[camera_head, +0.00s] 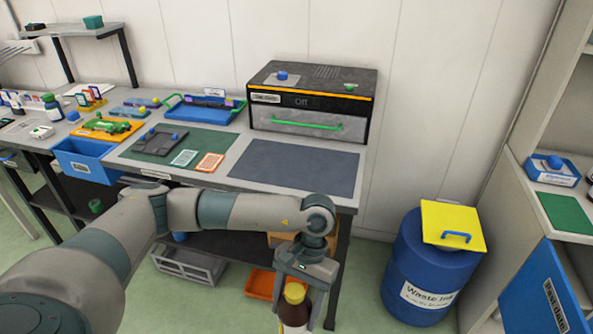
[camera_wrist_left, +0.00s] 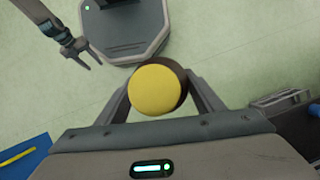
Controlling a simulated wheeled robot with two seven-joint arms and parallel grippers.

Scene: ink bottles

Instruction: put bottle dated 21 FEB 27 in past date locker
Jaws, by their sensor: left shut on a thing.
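A brown bottle with a yellow cap (camera_head: 294,293) hangs upright in my left gripper (camera_head: 305,272), in front of the workbench. My left gripper is shut on it. In the left wrist view the round yellow cap (camera_wrist_left: 157,91) shows between the two fingers (camera_wrist_left: 160,88). The bottle's date cannot be read. The past date locker (camera_head: 545,295) is at the lower right, with a blue labelled door; its inside is out of sight. My right gripper (camera_wrist_left: 80,55) shows small at the upper left of the wrist view, fingers apart and empty.
A blue waste ink drum (camera_head: 425,275) with a yellow lid (camera_head: 452,224) stands between the bench and the locker. The workbench (camera_head: 345,199) holds a dark oven-like box (camera_head: 310,103), trays and cards. An orange bin (camera_head: 260,284) and grey crate (camera_head: 188,266) sit below. Green floor is partly clear.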

